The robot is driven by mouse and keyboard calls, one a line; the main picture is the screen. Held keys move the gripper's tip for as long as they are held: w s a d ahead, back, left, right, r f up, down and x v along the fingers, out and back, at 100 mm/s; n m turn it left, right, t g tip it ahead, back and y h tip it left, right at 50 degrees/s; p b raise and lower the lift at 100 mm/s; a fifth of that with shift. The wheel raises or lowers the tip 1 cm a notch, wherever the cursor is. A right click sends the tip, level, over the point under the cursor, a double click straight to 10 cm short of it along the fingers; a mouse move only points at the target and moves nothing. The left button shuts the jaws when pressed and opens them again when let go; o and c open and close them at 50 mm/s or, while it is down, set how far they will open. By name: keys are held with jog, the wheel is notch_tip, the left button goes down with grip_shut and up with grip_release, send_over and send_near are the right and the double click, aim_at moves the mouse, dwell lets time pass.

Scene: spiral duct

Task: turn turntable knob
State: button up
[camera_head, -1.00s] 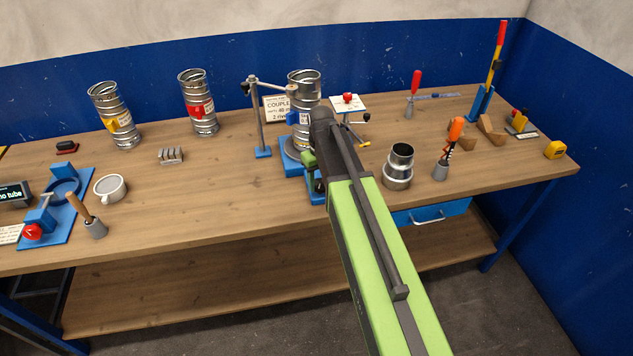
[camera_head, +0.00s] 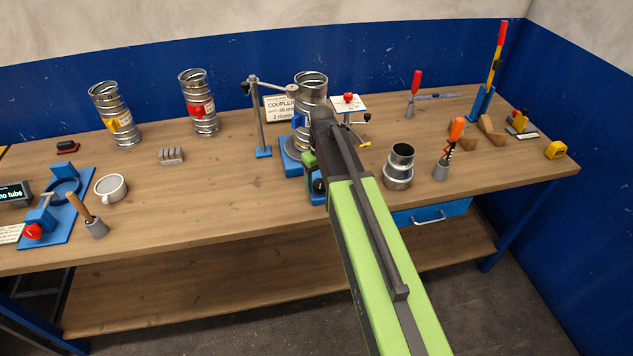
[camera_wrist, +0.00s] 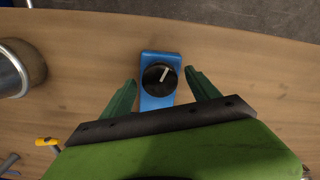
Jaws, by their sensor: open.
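The turntable knob (camera_wrist: 159,79) is black and round with a white pointer line, on a blue block (camera_wrist: 156,103) in the wrist view. The line points up and slightly right. My gripper (camera_wrist: 160,75) is open, with one green finger on each side of the knob; I see no clear contact. In the head view, my gripper (camera_head: 309,166) is over the knob's blue mount at the bench front, largely hidden by my arm. The turntable (camera_head: 290,160) stands behind it and carries a silver spiral duct (camera_head: 311,88), partly hidden by my arm.
A post with a sideways arm (camera_head: 259,120) stands left of the turntable. A silver reducer (camera_head: 398,166) and an orange-handled tool (camera_head: 456,130) stand to the right. Two more ducts (camera_head: 116,105) (camera_head: 198,90) stand at the back left.

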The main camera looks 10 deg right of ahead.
aim_at(321, 183)
jog(key=shift+r, duration=0.1)
notch_tip(321, 183, up, 17)
jog(key=p, duration=1.7)
jog(key=shift+r, duration=0.1)
